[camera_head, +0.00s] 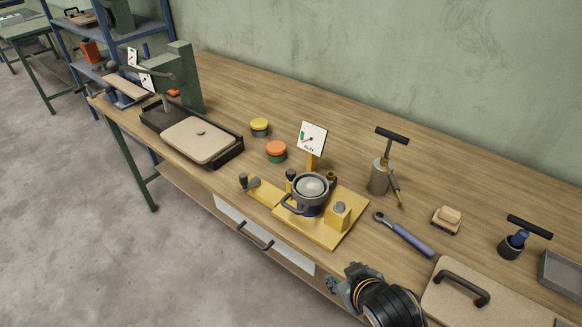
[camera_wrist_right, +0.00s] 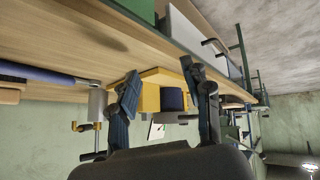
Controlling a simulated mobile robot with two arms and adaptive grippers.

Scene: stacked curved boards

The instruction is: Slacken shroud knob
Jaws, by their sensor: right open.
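A yellow fixture (camera_head: 318,236) stands near the front edge of the workbench. It carries a dark round pot with a pale top (camera_head: 310,188), a yellow block with a grey knob on top (camera_head: 339,212), and a small dark knob (camera_head: 291,175) behind the pot. I cannot tell which knob is the shroud knob. My right gripper (camera_head: 341,283) is at the bench's front edge, in front of the fixture and apart from it. In the right wrist view, which is upside down, its fingers (camera_wrist_right: 160,70) are spread and empty, with the yellow block (camera_wrist_right: 151,99) beyond them. My left gripper is out of view.
Orange (camera_head: 276,148) and yellow (camera_head: 259,125) round pieces are behind left.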

